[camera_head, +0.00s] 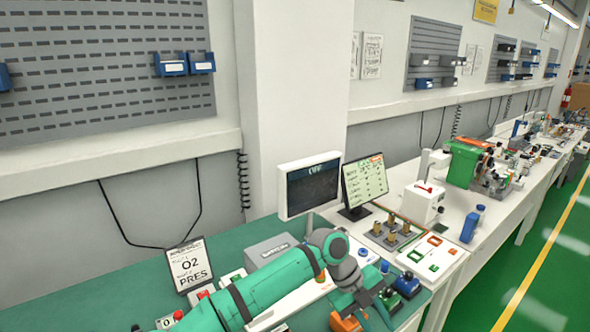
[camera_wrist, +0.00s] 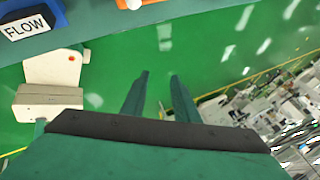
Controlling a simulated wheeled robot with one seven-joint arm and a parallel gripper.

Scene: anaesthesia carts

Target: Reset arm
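My gripper (camera_head: 374,318) is at the bottom of the head view, at the end of my green arm, over the front edge of the near green-topped bench (camera_head: 100,300). In the wrist view my gripper (camera_wrist: 160,82) shows two dark green fingers held apart. Nothing is between them but green floor and a small pale item far below. The arm reaches from the lower left, bends at a grey joint and points down. It hides part of the bench.
A blue block (camera_head: 408,285) and a green block (camera_head: 389,299) sit close right of my gripper, and an orange block (camera_head: 346,322) close left. Two screens (camera_head: 310,186) (camera_head: 365,185) stand behind. A sign (camera_head: 189,265) stands left. Green floor (camera_head: 520,290) is clear at right.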

